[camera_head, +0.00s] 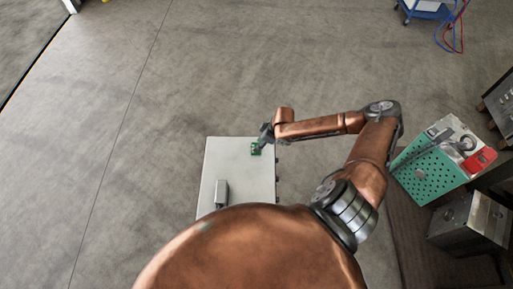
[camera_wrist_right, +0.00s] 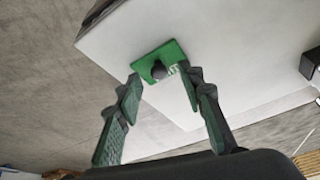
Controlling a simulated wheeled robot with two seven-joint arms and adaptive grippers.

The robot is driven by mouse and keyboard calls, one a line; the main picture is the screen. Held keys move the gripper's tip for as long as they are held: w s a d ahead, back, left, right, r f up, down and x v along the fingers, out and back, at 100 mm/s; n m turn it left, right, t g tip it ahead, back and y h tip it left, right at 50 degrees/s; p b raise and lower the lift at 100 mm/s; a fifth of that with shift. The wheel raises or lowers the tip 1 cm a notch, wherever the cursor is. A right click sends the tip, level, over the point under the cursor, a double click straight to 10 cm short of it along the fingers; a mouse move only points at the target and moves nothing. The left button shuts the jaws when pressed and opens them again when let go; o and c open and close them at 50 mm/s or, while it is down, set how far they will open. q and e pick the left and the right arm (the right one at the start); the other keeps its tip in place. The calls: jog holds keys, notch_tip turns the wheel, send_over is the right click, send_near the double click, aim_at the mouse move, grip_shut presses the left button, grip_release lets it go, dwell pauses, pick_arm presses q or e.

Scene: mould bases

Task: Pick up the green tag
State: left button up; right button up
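The green tag (camera_head: 256,148) lies near the far right corner of a pale grey block top (camera_head: 228,160). In the right wrist view the tag (camera_wrist_right: 165,60) is a green square plate with a dark round knob and some white lettering. My right gripper (camera_head: 264,140) is over that corner in the head view. In the right wrist view my right gripper (camera_wrist_right: 163,80) is open, its fingers apart with the tag beyond and between their tips. I cannot tell whether a fingertip touches the tag. My left gripper is not in view.
A dark grey handle-like part (camera_head: 221,193) stands on the block's near left. At right are a green perforated box (camera_head: 428,176) with tools and a red item, and metal blocks (camera_head: 470,222). A blue trolley (camera_head: 428,10) stands far back. The floor at left is clear.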

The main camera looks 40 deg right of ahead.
jog(key=shift+w+a+f, duration=0.1)
jog(key=shift+w+f, duration=0.05)
jog(key=shift+f, duration=0.35)
grip_shut()
